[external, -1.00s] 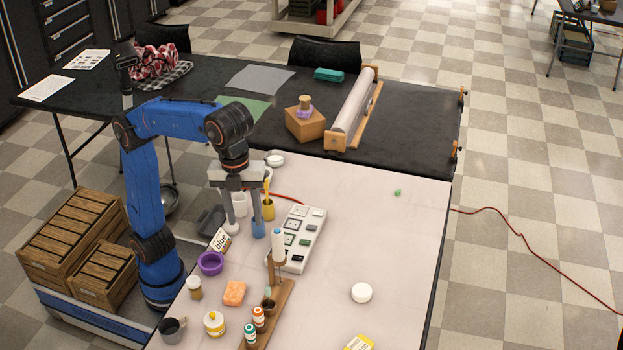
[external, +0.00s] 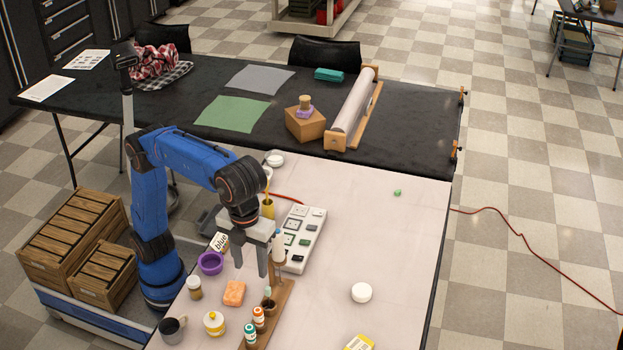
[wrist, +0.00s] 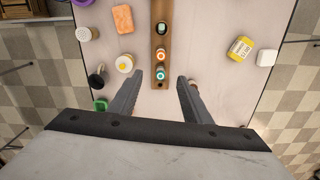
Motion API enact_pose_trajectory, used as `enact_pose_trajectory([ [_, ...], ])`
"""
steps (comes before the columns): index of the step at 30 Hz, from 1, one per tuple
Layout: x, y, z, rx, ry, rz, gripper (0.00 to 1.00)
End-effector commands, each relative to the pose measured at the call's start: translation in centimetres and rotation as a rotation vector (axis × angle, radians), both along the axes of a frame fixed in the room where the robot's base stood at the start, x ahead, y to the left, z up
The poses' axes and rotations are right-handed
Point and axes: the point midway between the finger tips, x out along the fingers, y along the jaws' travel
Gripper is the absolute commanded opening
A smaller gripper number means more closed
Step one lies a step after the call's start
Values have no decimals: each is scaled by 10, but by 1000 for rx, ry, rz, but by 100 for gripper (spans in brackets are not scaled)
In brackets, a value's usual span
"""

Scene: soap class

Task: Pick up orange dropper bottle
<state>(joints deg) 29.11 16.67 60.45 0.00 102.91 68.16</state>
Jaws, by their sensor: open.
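The orange dropper bottle (external: 258,318) stands in the wooden rack, with an orange cap and a white label. In the wrist view the orange bottle (wrist: 161,56) is seen from above, just beyond the teal-capped bottle (wrist: 160,73). The teal bottle also shows in the external view (external: 250,334). My gripper (external: 250,268) is open and empty, pointing down above the table, farther back than the orange bottle. In the wrist view my gripper's (wrist: 159,76) fingers spread to either side of the rack's line. Neither finger touches the bottles.
The wooden rack (external: 281,299) also carries a tall white-topped item (external: 278,241) close to my fingers. An orange sponge (external: 234,293), yellow-capped bottle (external: 214,323) and purple bowl (external: 210,262) lie left of it. The table around the white disc (external: 361,292) is mostly clear.

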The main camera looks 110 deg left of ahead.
Motion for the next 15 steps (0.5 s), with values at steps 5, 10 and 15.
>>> enact_pose_trajectory([
  [5, 0, 0, -20, 0, 1, 1, 44],
  [10, 0, 0, -31, 0, 0, 1, 44],
  [15, -1, 1, -56, 1, 2, 1, 44],
])
